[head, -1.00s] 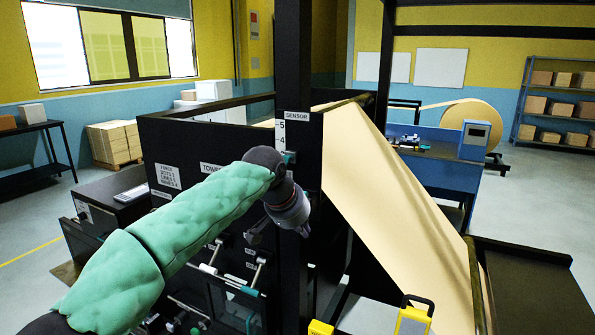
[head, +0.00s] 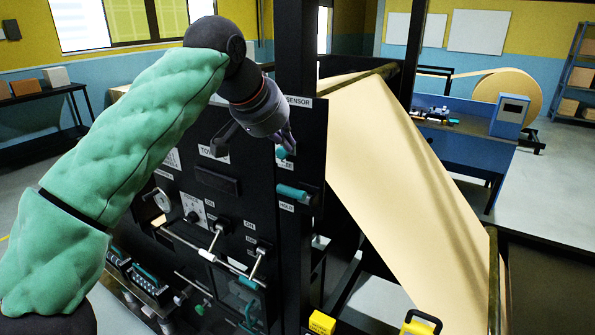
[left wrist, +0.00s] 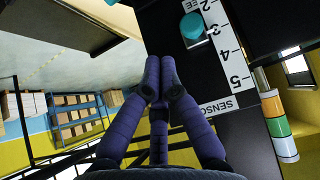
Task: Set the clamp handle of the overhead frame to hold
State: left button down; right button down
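My left gripper (head: 288,142) is above this handle, in front of the scale, and apart from the handle. In the left wrist view its purple fingers (left wrist: 159,68) are together with nothing between them. A teal knob (left wrist: 193,28) on the numbered scale (left wrist: 229,50) lies beyond the fingertips. My right gripper is not in view.
The black machine panel (head: 217,182) carries several levers, a gauge and labels. A brown paper web (head: 400,170) slopes down at the right. Yellow blocks (head: 322,322) stand at the bottom. A blue bench (head: 460,150) and a paper roll are behind.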

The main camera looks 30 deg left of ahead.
aim_at(297, 194)
pick_arm(q)
jog(key=x, duration=1)
jog(key=shift+f, duration=0.15)
jog(key=s, duration=0.2)
jog(key=s+f, duration=0.1)
jog(key=shift+s+a+f, duration=0.1)
jog(key=shift+s+a, duration=0.05)
jog(key=shift+s, duration=0.25)
jog(key=shift+w+f, duration=0.15)
jog(key=shift+b, duration=0.3)
